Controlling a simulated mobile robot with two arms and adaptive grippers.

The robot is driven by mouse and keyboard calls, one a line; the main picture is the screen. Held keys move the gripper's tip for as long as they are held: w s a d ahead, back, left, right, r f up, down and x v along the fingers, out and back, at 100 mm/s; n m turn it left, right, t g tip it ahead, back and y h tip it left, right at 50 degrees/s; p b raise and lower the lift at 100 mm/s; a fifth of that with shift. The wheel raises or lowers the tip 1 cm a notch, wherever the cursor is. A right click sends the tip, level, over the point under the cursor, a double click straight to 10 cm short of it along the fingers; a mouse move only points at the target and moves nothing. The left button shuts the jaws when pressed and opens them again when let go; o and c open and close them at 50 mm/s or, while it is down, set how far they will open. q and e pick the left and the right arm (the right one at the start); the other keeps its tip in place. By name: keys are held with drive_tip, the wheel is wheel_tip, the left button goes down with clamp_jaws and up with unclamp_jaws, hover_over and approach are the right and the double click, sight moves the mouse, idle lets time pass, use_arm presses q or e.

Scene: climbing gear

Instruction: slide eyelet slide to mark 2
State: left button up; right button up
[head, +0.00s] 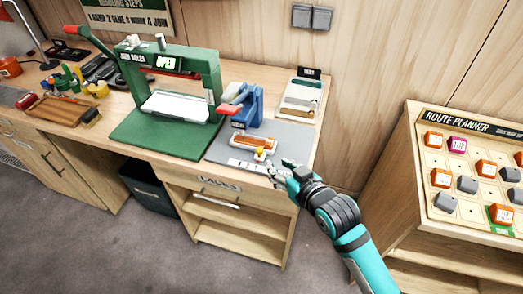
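The eyelet slide looks to be the orange piece in a pale frame (252,142) on the grey mat (290,140), in front of the blue eyelet press (247,106). A small yellow knob (260,153) stands at its front side. A white strip with dark marks (247,166) lies at the mat's front edge; its numbers are too small to read. My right gripper (277,168) is at the bench's front edge, just to the right of and below the knob. Its fingers look apart, with nothing seen between them. My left gripper is not in view.
A green press with an "OPEN" sign (125,141) stands left of the blue press. A tray labelled "TABY" (317,87) lies behind the mat. The route planner board (423,160) stands at right. Drawers and shelves (240,233) are below the bench.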

sight(260, 151)
drive_tip(key=x, duration=1.1)
drive_tip(key=shift+w+f+p, duration=0.25)
drive_tip(key=shift+p, duration=0.1)
clamp_jaws()
drive_tip(key=shift+a, duration=0.1)
